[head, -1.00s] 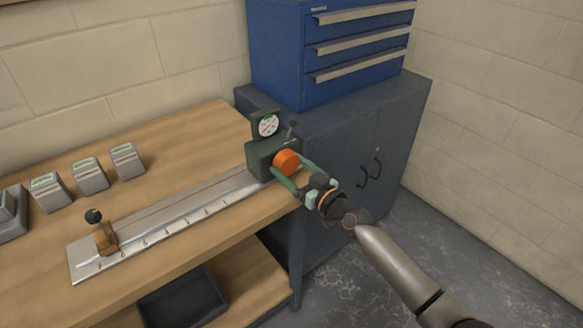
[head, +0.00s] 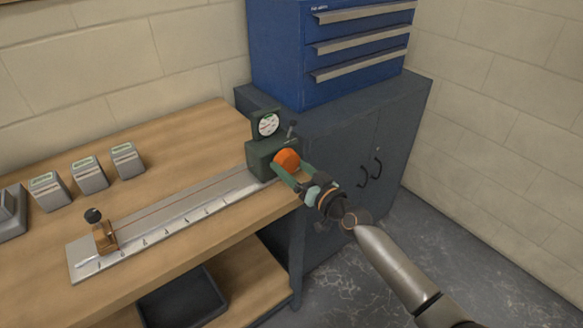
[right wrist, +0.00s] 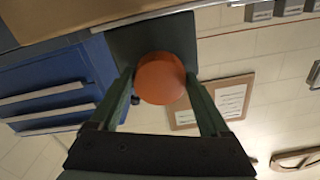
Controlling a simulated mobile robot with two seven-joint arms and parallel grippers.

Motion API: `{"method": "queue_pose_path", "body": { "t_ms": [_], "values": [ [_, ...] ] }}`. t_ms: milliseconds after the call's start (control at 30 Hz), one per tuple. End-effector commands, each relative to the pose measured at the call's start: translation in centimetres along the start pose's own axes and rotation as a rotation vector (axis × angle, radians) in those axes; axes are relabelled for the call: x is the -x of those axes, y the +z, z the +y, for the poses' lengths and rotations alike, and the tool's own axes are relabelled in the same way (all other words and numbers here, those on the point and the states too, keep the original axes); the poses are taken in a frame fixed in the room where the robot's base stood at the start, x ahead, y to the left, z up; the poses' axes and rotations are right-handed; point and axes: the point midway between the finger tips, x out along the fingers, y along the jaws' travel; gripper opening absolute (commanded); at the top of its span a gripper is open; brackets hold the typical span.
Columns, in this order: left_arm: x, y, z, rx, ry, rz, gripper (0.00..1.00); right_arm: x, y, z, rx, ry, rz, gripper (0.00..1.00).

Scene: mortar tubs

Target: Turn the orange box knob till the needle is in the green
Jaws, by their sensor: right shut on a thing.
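The orange knob (head: 287,158) sits on the front of a dark green box (head: 260,157) at the right end of the bench. A round white dial (head: 267,124) stands upright above that box; its needle and green zone are too small to read surely. My right gripper (head: 288,168) is shut on the orange knob. In the right wrist view its two green fingers lie on opposite sides of the knob (right wrist: 161,79). The dial cannot be made out in the right wrist view. My left gripper is not in view.
A metal rail with a ruled scale (head: 165,222) runs left from the box, with a small brown clamp (head: 105,236) on it. Several grey blocks (head: 88,173) stand behind. A grey cabinet (head: 345,150) bearing blue drawers (head: 330,50) adjoins the bench.

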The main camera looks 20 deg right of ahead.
Motion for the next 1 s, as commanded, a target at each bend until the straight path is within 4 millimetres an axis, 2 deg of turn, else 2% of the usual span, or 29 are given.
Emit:
{"method": "queue_pose_path", "body": {
  "t_ms": [1000],
  "values": [
    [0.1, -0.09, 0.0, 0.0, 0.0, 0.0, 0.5, 0.01, -0.12, -0.31, -0.966, 0.001, -0.001, 0.24]
  ]
}}
